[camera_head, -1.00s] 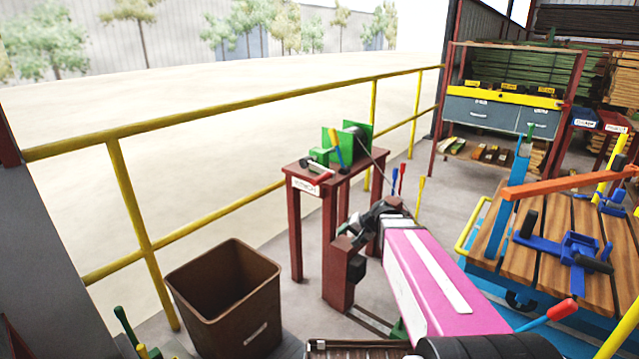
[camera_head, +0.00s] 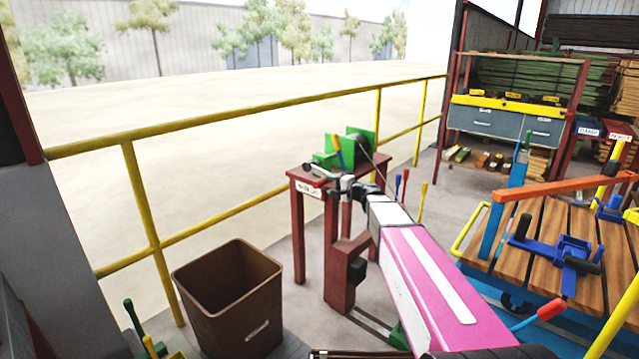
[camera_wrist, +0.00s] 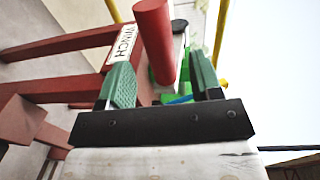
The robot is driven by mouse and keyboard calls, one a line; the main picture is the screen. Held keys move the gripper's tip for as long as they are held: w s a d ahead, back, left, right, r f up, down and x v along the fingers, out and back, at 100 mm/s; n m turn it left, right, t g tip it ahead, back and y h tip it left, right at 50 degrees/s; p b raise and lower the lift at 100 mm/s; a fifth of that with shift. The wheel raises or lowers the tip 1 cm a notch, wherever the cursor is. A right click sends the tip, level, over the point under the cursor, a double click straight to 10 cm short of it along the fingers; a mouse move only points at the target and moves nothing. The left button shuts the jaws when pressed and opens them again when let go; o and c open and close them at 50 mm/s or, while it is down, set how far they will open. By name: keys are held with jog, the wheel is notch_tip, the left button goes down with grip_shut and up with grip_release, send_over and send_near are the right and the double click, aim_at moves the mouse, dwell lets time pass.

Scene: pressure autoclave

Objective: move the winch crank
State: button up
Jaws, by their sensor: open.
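The winch (camera_head: 355,150) is green and sits on a dark red stand by the yellow railing in the head view. Its pale crank arm (camera_head: 321,171) points to the left over the stand top. In the wrist view the crank's red handle (camera_wrist: 153,38) stands out toward my camera, in line with the gap between the green finger pads. My gripper (camera_wrist: 160,72) is open, with a finger to either side of the handle in the picture. I cannot tell whether the pads touch it. In the head view my gripper (camera_head: 347,187) is at the stand's front edge and hides the handle.
The red stand (camera_head: 298,240) carries a white WINCH label (camera_wrist: 123,43). A yellow railing (camera_head: 200,215) runs behind it. A brown bin (camera_head: 228,300) stands at the left front. Several coloured levers rise right of my arm, and a wooden-topped cart (camera_head: 545,235) stands further right.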

aim_at(319, 181)
jog(key=x, duration=0.6)
jog(key=shift+w+a, duration=0.15)
jog(key=shift+a, duration=0.1)
jog(key=shift+f, duration=0.1)
grip_shut()
